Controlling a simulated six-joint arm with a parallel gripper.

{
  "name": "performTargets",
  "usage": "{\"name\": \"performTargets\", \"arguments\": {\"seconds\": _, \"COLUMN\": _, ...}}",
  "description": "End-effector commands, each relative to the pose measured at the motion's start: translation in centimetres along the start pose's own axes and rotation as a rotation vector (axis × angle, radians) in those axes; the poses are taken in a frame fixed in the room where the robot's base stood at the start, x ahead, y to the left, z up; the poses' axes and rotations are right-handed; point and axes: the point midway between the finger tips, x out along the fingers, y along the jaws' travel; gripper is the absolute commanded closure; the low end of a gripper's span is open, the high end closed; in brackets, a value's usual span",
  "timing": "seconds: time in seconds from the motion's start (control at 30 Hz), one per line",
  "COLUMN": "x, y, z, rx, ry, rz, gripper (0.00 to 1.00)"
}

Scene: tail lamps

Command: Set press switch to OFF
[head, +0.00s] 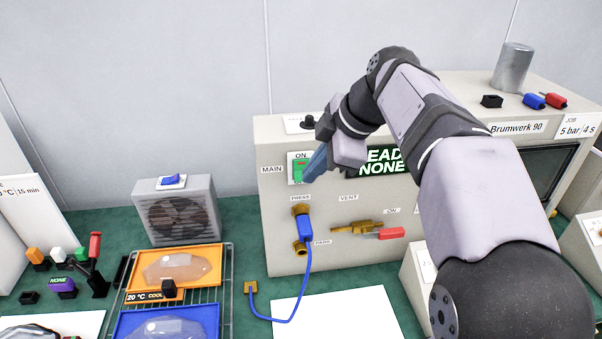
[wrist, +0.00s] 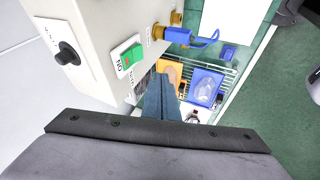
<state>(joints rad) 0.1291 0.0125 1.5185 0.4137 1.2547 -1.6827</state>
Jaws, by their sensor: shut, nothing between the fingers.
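The press switch is a green rocker (head: 300,171) on a white plate marked ON, beside the label MAIN, on the front of the beige press cabinet (head: 285,240). It also shows green in the wrist view (wrist: 132,55). My gripper (head: 315,165) is shut and empty, its blue fingers in front of the panel just right of the rocker. In the wrist view the shut fingers (wrist: 160,95) point down past the cabinet, below and right of the switch. I cannot tell whether they touch the plate. The lower part of the switch is partly hidden by the fingers in the head view.
A blue plug (head: 303,228) with a cable sits below the switch, near a brass valve with a red handle (head: 390,233). A black knob (head: 308,121) is on top of the cabinet. A fan box (head: 175,212) and a rack with orange and blue trays (head: 172,268) stand left.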

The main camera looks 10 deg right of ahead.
Motion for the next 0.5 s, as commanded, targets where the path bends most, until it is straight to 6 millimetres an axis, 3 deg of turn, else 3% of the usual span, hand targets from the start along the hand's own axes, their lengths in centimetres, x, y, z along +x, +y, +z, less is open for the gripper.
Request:
{"name": "performTargets", "arguments": {"seconds": 0.23, "x": 4.6, "y": 0.0, "z": -0.1, "rx": 0.000, "ry": 0.001, "rz": -0.006, "gripper": 1.00}}
{"name": "performTargets", "arguments": {"seconds": 0.5, "x": 6.5, "y": 2.3, "z": 0.3, "rx": 0.001, "ry": 0.000, "rz": -0.002, "gripper": 1.00}}
